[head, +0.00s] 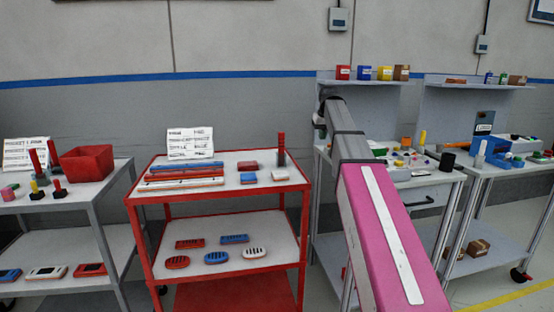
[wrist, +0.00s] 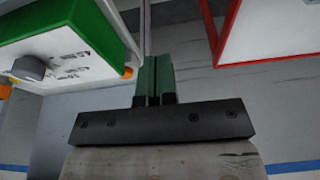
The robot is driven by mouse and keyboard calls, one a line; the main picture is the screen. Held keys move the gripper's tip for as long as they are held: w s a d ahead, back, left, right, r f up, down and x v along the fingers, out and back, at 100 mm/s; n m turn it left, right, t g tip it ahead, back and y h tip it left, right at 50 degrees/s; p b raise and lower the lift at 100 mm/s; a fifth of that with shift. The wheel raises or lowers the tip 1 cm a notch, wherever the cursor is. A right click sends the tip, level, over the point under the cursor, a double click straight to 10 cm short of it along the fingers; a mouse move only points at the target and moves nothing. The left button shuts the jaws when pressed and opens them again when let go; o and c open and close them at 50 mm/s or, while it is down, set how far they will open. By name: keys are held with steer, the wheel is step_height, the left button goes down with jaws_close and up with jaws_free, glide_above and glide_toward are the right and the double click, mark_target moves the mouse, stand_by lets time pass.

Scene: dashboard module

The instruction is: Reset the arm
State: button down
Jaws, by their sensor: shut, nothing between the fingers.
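My gripper (wrist: 153,82) shows in the wrist view with its two green fingers side by side and touching. Nothing is held between them. In the head view my pink and grey arm reaches away from me, up over the right-hand benches. My fingers cannot be made out there, as the end of the arm hides them.
A green-edged panel with a grey knob (wrist: 28,68) is close at left in the wrist view; a red-framed thing (wrist: 268,35) is at upper right. The head view shows a red cart (head: 232,185), a red bin (head: 87,163) and cluttered benches at right.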

steer(key=s+f+g, duration=0.1)
steer(key=s+f, duration=1)
steer(key=f, duration=0.3)
steer(key=s+f+m+g, duration=0.1)
steer(key=s+f, duration=1)
steer(key=f, duration=0.4)
steer(key=s+f+m+g, duration=0.1)
steer(key=s+f, duration=1)
steer(key=f, duration=0.3)
steer(key=shift+s+a+f+h, duration=0.15)
steer(key=shift+a+f+h, duration=0.05)
steer(key=shift+f+h, duration=0.15)
